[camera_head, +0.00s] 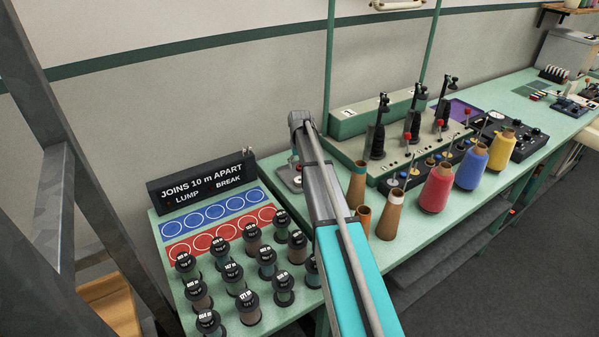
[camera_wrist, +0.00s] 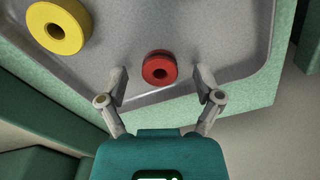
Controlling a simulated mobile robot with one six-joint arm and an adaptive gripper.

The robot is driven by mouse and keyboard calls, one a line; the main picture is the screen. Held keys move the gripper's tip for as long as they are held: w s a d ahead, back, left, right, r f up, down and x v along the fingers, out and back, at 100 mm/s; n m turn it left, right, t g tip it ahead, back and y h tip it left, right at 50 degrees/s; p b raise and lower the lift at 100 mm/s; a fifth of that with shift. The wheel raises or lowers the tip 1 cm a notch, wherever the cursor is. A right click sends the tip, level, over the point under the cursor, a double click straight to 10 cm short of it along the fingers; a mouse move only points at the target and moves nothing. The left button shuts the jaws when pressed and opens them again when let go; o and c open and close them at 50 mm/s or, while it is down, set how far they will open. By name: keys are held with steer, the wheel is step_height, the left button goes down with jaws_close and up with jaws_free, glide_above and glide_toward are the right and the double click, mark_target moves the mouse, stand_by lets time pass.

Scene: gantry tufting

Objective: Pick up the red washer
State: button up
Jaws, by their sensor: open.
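The red washer (camera_wrist: 160,67) lies flat on a grey metal tray (camera_wrist: 210,30) in the wrist view. It is a thick ring with a dark centre hole, close to the tray's near rim. My gripper (camera_wrist: 160,84) is open, with one finger on each side of the washer in the picture. I see no contact between the fingers and the washer. The height of the fingertips above the tray is hard to tell. In the head view my arm covers most of the tray, and the red washer cannot be made out with certainty there.
A larger yellow ring (camera_wrist: 59,28) lies on the tray to the left. In the head view, several dark-capped spools (camera_head: 233,272) stand left of my arm. Brown cones (camera_head: 389,216) and a red yarn cone (camera_head: 437,188) stand close on its right. A sign (camera_head: 203,180) stands behind.

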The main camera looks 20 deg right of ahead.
steer(key=shift+c, duration=0.2)
stand_by(0.4)
jaws_close()
steer(key=shift+r, duration=0.1)
stand_by(0.3)
step_height(320, 180, up, 2)
steer(key=p, duration=0.2)
steer(key=shift+r+p, duration=0.2)
steer(key=shift+p, duration=0.15)
steer(key=s+d+r+p, duration=0.7)
steer(key=d+r+p, duration=0.3)
steer(key=d, duration=0.1)
steer(key=shift+s+d+r, duration=0.2)
steer(key=shift+s+d, duration=0.15)
